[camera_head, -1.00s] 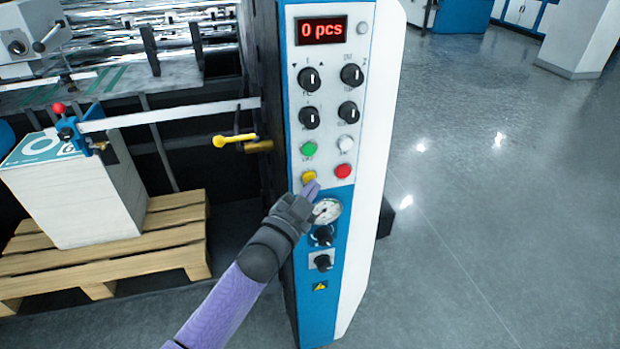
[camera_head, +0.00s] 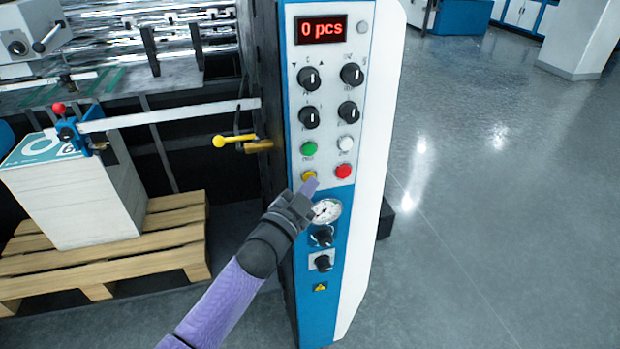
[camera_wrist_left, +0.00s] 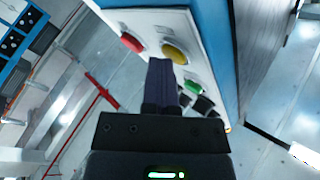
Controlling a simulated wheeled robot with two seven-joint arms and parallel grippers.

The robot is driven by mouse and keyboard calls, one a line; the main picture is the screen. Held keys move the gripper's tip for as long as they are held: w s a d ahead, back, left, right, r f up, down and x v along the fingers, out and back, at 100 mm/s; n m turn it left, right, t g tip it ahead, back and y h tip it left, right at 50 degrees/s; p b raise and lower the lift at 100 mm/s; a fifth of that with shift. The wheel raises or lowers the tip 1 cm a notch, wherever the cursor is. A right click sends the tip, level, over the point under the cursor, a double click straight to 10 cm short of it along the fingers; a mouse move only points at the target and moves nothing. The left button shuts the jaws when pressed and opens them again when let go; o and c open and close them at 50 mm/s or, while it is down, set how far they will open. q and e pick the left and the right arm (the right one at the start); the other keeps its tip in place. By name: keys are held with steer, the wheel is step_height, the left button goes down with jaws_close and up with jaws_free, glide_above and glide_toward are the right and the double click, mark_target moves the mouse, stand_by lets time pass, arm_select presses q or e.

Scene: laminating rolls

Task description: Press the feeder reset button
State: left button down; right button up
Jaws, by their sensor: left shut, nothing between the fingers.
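No label marks a feeder reset button legibly. My right gripper is not seen.
A white button (camera_head: 346,144), several black knobs and a round gauge (camera_head: 326,211) surround the gripper. A yellow-handled lever (camera_head: 234,140) juts out left of the panel. A paper stack (camera_head: 75,200) stands on a wooden pallet (camera_head: 170,250). The floor at right is open.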

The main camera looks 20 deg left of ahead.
arm_select(q)
steer(key=shift+s+d+p, duration=0.45)
steer(key=shift+s+p, duration=0.05)
steer(key=shift+s, duration=0.15)
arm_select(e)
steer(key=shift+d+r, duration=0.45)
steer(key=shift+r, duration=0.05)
arm_select(q)
steer(key=s+d, duration=0.1)
steer(key=s+d+p, duration=0.1)
steer(key=s+p, duration=0.1)
steer(key=s, duration=0.1)
steer(key=shift+s+d, duration=0.1)
steer(key=shift+d, duration=0.3)
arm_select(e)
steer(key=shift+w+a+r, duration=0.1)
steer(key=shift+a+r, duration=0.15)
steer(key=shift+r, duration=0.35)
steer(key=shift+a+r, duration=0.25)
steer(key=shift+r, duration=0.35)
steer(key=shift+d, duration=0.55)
